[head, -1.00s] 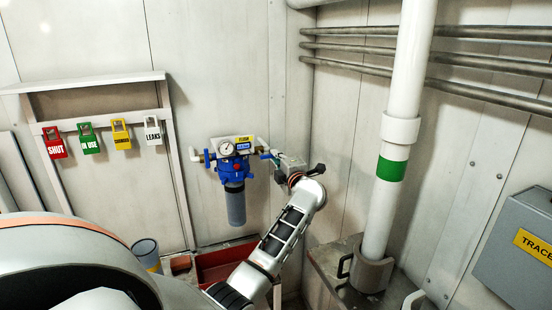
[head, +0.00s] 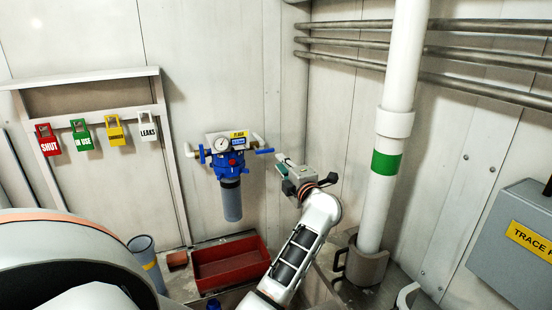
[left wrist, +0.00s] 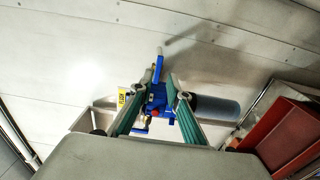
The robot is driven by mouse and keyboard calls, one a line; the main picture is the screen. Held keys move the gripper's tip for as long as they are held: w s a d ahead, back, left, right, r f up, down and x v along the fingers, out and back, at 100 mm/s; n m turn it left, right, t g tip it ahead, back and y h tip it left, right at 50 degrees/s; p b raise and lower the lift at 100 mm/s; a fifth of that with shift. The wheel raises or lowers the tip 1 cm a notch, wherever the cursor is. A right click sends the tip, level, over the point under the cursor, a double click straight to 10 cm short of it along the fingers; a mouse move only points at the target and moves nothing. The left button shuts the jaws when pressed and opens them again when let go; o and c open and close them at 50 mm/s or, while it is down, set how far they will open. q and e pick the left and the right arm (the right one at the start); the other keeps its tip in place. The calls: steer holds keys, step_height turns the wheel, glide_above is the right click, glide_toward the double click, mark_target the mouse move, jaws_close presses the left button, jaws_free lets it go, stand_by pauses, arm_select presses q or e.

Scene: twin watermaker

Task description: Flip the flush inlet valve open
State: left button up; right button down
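The blue filter unit (head: 229,160) with a round gauge and a yellow label is on the back wall. A blue valve handle (head: 265,151) sticks out at its right side, beside a white pipe end. Another blue handle (head: 202,153) is at its left side. My left gripper (head: 281,163) is just right of and below the right-hand handle, apart from it in the head view. In the left wrist view the teal fingers (left wrist: 164,76) are open, with the blue unit (left wrist: 155,98) seen between them and a blue handle (left wrist: 158,68) near their tips. My right gripper is out of view.
A red tray (head: 230,278) lies below the filter. A grey cup (head: 146,260) stands left of it. A thick white pipe (head: 388,125) with a green band is at the right, near a grey box (head: 515,245). Coloured tags hang at the left.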

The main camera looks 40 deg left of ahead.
arm_select(q)
steer(key=shift+v, duration=1.5)
steer(key=shift+a, duration=0.1)
